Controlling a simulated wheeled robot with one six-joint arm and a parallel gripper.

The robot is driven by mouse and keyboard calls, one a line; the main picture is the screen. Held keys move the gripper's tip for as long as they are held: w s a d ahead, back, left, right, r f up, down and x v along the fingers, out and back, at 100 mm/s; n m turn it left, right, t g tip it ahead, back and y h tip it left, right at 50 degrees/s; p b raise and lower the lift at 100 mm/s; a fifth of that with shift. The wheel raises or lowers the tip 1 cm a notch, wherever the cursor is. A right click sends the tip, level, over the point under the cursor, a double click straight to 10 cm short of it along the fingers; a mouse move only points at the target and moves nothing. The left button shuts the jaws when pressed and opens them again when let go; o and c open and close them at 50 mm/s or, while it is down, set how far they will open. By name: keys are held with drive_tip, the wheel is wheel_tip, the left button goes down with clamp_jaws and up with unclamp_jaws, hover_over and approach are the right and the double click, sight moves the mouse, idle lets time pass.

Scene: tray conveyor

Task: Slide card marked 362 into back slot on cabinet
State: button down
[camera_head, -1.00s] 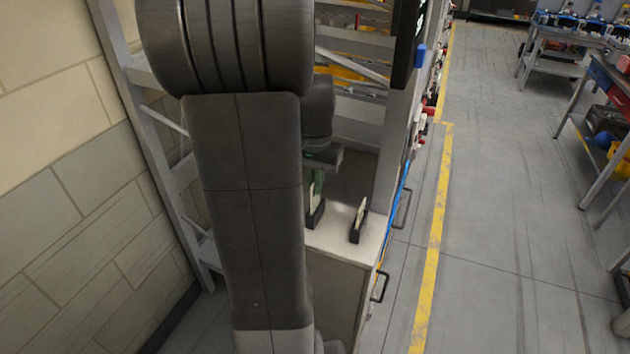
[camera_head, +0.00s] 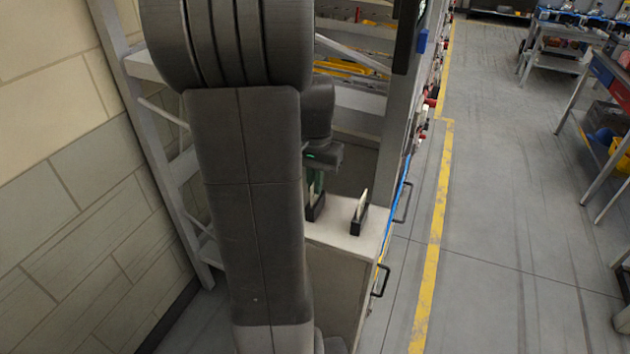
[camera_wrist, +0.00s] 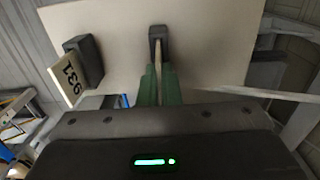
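My gripper (camera_wrist: 159,82) has two green fingers closed on a thin pale card (camera_wrist: 158,57), seen edge-on. No number on it is readable, so I cannot tell if it is 362. The card's far end is at a dark slot holder (camera_wrist: 158,32) on the white cabinet top (camera_wrist: 115,30). I cannot tell how deep it sits. A second card (camera_wrist: 69,80), whose digits read as 931 in the wrist view, stands in the other dark holder (camera_wrist: 88,58). In the head view the cabinet (camera_head: 335,290) is partly behind my arm, with the second card (camera_head: 362,206) upright in the right holder (camera_head: 357,224).
A grey metal shelf rack (camera_head: 390,150) stands close behind and beside the cabinet. A stone wall (camera_head: 60,200) is at the left. The floor (camera_head: 490,210) right of the yellow line (camera_head: 432,250) is open, with workbenches (camera_head: 600,110) further right.

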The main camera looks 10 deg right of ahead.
drive_tip(key=shift+f+b, duration=0.3)
drive_tip(key=shift+f, duration=0.2)
drive_tip(key=c, duration=1.6)
unclamp_jaws()
drive_tip(key=shift+o, duration=0.2)
wheel_tip(320, 180, up, 14)
drive_tip(key=shift+f, duration=0.15)
